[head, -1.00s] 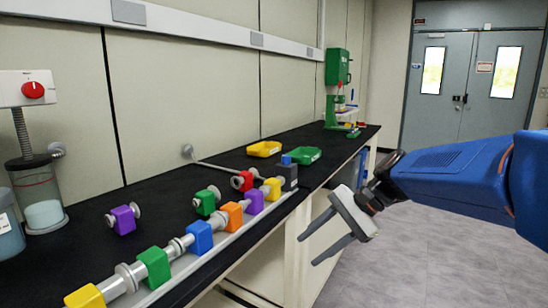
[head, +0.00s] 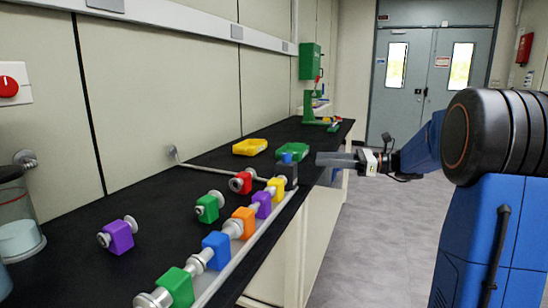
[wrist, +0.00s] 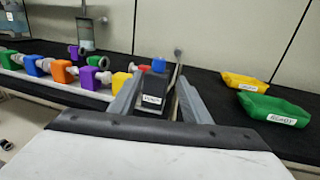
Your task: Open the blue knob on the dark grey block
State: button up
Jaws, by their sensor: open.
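The dark grey block (head: 289,173) sits at the far end of the row of coloured blocks, near the front edge of the black bench. The small blue knob (head: 287,159) is on top of it. My gripper (head: 320,160) is open and empty, level, to the right of the block with its fingers pointing at it. In the wrist view the labelled dark block (wrist: 154,92) and the blue knob (wrist: 158,65) appear between the two spread fingers, ahead of them. I see no contact.
Coloured blocks, such as the yellow one (head: 277,187), line up along a rail to the left of the dark block. A green tray (head: 293,151) and a yellow tray (head: 249,147) lie behind it. A thin pipe (head: 205,172) runs to the wall. The aisle floor is clear.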

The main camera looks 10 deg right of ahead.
aim_at(287, 158)
jog(key=x, duration=1.6)
jog(key=shift+a, duration=0.35)
jog(key=shift+f, duration=0.1)
jog(key=c, duration=1)
